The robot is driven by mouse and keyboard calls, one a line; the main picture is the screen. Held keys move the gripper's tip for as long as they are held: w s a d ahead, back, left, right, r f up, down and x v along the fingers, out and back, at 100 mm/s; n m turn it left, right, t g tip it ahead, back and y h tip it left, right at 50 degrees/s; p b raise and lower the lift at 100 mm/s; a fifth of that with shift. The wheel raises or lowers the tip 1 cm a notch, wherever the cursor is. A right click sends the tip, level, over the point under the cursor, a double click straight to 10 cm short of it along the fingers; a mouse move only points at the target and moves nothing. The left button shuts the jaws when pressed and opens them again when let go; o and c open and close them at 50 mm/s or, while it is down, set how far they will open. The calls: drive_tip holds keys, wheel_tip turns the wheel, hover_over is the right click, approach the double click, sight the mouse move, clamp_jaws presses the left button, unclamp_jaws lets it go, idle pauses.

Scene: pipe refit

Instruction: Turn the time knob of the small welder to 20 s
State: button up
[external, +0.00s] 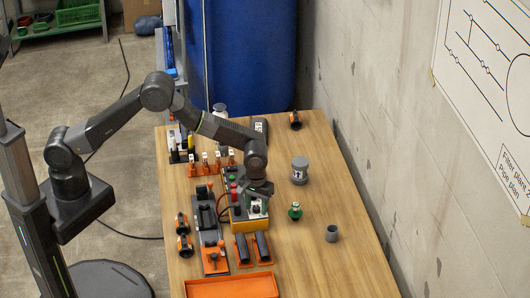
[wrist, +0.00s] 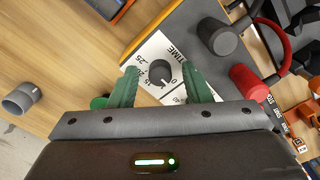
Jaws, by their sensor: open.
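The small welder (external: 236,222) is a grey and orange box on the wooden bench, partly hidden by my arm. In the wrist view its white TIME dial plate (wrist: 148,52) shows, with printed numbers around a dark round time knob (wrist: 157,73). A 25 is readable on the upper left of the scale; my fingers and the angle hide other marks, and I cannot tell the knob's exact setting. My gripper (wrist: 160,69) is open, with one green finger on each side of the knob. I cannot tell whether they touch it. In the external view my gripper (external: 257,193) is over the welder.
A grey pipe piece (wrist: 20,98) lies on the bench. Orange clamps and holders (external: 213,258) crowd the welder's left; an orange tray (external: 232,287) is in front.

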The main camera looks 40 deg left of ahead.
drive_tip(key=shift+c, duration=0.4)
clamp_jaws()
